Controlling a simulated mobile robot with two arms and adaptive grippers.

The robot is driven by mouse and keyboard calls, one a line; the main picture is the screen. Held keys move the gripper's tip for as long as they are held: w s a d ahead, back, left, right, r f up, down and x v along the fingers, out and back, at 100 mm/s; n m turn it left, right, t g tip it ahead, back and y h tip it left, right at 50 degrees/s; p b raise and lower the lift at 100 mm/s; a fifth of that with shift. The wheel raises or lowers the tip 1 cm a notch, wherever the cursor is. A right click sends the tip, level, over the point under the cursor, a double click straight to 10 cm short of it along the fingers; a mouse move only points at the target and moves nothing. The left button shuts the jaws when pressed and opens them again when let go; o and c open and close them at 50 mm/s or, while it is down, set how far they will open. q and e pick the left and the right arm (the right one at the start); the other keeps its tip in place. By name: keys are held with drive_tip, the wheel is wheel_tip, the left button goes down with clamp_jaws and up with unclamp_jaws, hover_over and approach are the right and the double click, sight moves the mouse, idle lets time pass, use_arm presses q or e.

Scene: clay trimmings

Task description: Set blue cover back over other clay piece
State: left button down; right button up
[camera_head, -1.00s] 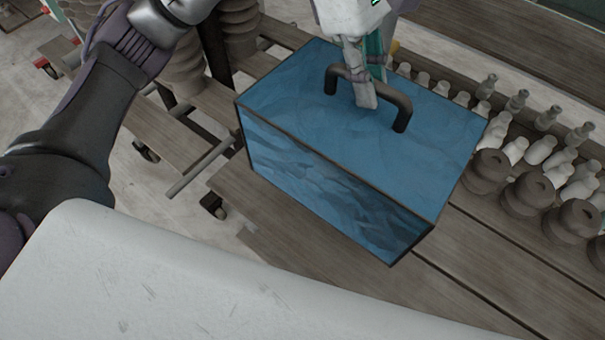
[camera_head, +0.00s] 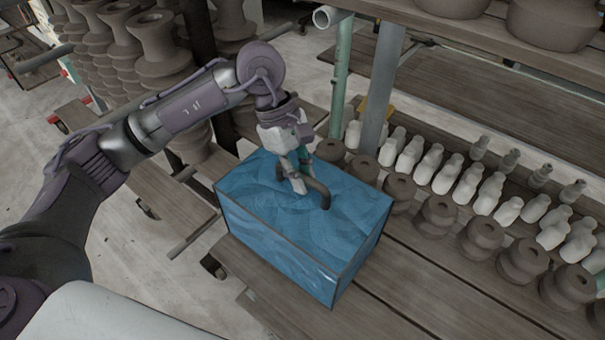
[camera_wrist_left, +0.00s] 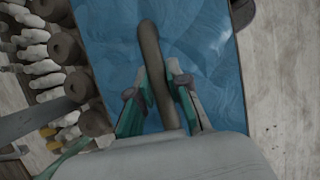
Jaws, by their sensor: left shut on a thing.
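The blue cover (camera_head: 315,235) is a box shape with a dark arched handle on top. In the head view it is at the middle, over the front of the wooden shelf. My left gripper (camera_head: 300,184) is shut on its handle from above. In the left wrist view the handle (camera_wrist_left: 150,60) runs between the two fingers (camera_wrist_left: 158,105), with the blue top (camera_wrist_left: 205,40) behind it. I cannot tell whether the cover's bottom edge touches the boards. No clay piece shows under it; anything beneath is hidden. My right gripper is not in view.
Brown clay pieces (camera_head: 436,215) and white bottle shapes (camera_head: 445,174) stand in rows to the right of the cover. A grey post (camera_head: 382,80) rises behind it. An upper shelf (camera_head: 500,50) holds large pots. Bare boards (camera_head: 400,285) lie at the front right.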

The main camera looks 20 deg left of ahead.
use_arm(q)
drive_tip(key=shift+f, duration=0.7)
drive_tip(key=c, duration=1.1)
unclamp_jaws()
